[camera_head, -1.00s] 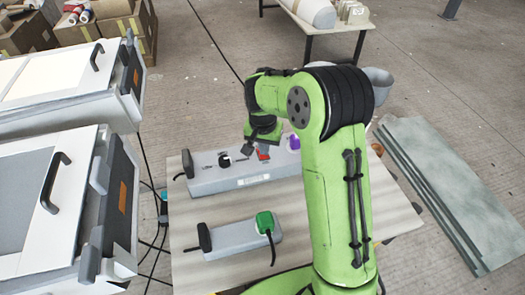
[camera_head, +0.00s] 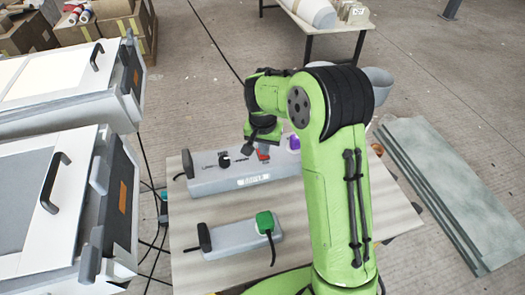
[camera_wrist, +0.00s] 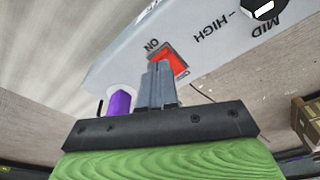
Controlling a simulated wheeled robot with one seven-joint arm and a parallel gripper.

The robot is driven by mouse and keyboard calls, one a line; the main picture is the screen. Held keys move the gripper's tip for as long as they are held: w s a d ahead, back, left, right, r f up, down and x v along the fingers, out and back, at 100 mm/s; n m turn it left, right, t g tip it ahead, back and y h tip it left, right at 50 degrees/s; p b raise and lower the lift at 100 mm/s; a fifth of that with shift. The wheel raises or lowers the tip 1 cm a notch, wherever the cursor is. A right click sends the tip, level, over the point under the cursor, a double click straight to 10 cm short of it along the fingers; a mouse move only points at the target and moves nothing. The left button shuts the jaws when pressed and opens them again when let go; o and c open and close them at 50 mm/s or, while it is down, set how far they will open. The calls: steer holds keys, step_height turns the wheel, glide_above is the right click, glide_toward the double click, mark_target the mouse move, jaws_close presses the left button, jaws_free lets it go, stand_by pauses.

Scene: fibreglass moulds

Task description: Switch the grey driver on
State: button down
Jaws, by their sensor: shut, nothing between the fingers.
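The grey driver (camera_head: 215,184) is a long grey box on the table, with a black knob, a purple part and a red switch on top. The red rocker switch (camera_head: 263,154) sits near the box's middle; it also shows in the wrist view (camera_wrist: 173,59), beside the printed word ON. My gripper (camera_head: 254,148) is shut and empty, pointing down over the box. In the wrist view its fingertips (camera_wrist: 158,66) are right at the switch and hide part of it. I cannot tell whether they touch it, or which way the rocker is tipped.
A smaller grey block with a green plug (camera_head: 265,221) and a black cable lies nearer on the table (camera_head: 330,262). The purple part (camera_wrist: 118,103) stands close to my fingers. White-lidded machines (camera_head: 50,200) stand at left; grey sheets (camera_head: 450,190) lie on the floor at right.

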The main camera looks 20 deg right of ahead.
mark_target(264, 158)
steer(key=shift+f+b, duration=0.65)
steer(key=shift+f, duration=0.25)
stand_by(0.3)
steer(key=shift+r, duration=0.1)
step_height(264, 158, up, 7)
steer(key=p, duration=0.5)
steer(key=shift+p, duration=0.4)
